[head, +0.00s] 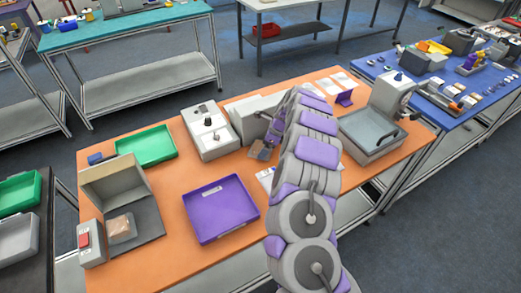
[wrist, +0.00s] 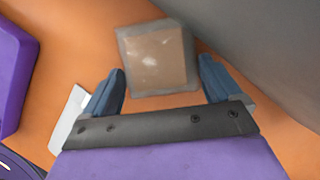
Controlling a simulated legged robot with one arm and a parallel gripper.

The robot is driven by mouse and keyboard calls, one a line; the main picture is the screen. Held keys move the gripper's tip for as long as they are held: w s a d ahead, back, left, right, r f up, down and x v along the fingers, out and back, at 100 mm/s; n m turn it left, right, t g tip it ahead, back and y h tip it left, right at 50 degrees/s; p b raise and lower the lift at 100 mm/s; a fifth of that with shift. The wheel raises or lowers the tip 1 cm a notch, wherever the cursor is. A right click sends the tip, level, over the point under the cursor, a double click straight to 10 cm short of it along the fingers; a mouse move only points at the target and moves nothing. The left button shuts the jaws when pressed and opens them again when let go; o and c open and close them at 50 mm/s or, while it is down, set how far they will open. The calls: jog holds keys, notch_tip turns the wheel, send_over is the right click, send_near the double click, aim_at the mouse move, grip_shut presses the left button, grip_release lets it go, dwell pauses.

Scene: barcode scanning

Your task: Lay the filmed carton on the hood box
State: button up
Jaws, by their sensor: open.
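A small tan carton in clear film (wrist: 157,60) lies on the orange bench, just beyond my fingertips in the wrist view. In the head view it shows as a small brownish block (head: 262,150) beside my gripper. My gripper (wrist: 163,85) is open, with one blue finger on each side of the space before the carton; nothing is held. A second tan block (head: 122,228) rests on the grey base of a station with a raised hood (head: 112,180) at the bench's left. A grey box (head: 252,117) stands behind my gripper. I cannot tell for certain which is the hood box.
A purple tray (head: 220,209) and a green tray (head: 146,146) lie on the orange bench. A pale device with a knob (head: 209,131) stands at the back, and a grey machine (head: 372,131) at the right. Bare bench shows around the purple tray.

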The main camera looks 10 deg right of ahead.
jog(key=shift+r, duration=0.15)
jog(key=c, duration=1.3)
